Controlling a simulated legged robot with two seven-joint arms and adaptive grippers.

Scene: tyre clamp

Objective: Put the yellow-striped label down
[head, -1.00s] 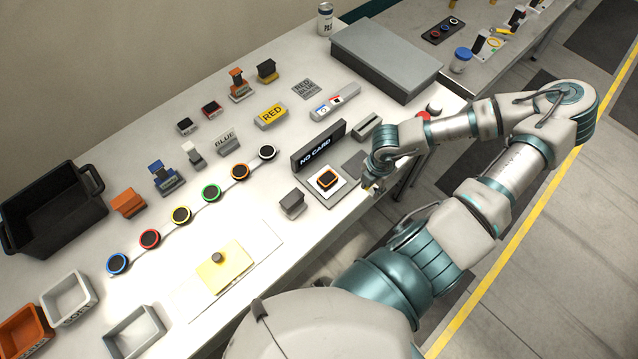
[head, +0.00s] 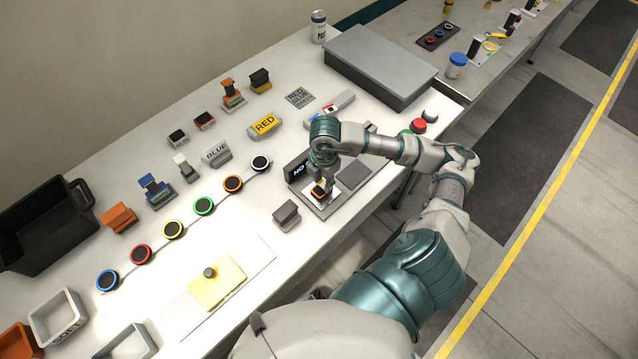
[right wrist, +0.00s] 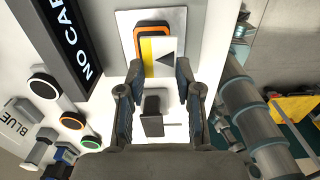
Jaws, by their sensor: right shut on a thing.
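The yellow-striped label (right wrist: 160,56) is a white card with a yellow stripe along its left side and a dark triangle, seen in the right wrist view. My right gripper (right wrist: 157,74) is shut on its near end. The label lies over part of an orange-rimmed black block (right wrist: 151,31) on a light plate (right wrist: 182,20); I cannot tell whether they touch. In the head view my right gripper (head: 322,184) points down over that block (head: 317,194), and the label is too small to make out. My left gripper is not in view.
A row of coloured ring discs (head: 204,206) runs along the table. A red button (head: 418,126) is near the edge.

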